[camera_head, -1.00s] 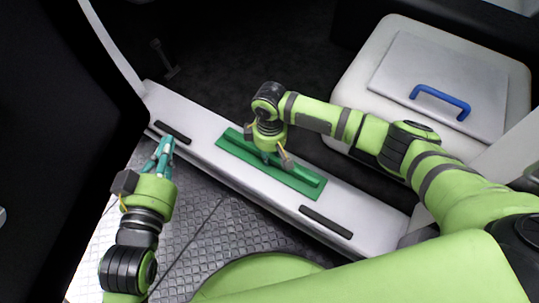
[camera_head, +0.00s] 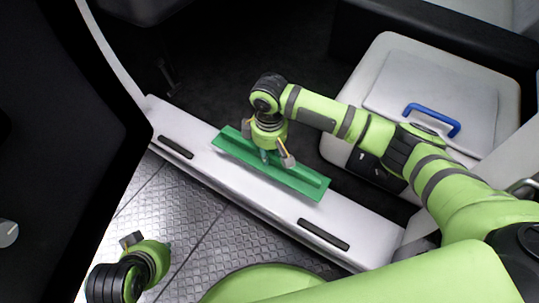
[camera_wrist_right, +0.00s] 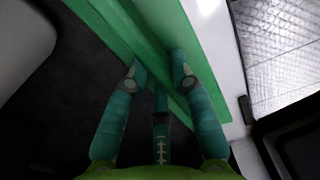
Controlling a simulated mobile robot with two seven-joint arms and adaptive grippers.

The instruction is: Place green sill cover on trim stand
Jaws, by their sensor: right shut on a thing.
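The green sill cover (camera_head: 302,182) is a long flat strip with a raised rib along it. It shows over the white door sill (camera_head: 375,229) and appears lifted a little off it. My right gripper (camera_head: 272,157) is shut on the rib near the cover's middle. In the right wrist view, its teal fingers (camera_wrist_right: 159,78) close on the rib of the cover (camera_wrist_right: 205,65). My left gripper (camera_head: 166,250) is at the lower left, over the metal floor and clear of the cover. Its fingers are mostly hidden. I cannot make out a trim stand.
Black strips (camera_head: 323,234) lie on the sill. A dark door panel (camera_head: 60,150) fills the left. The treadplate floor (camera_head: 190,215) is clear.

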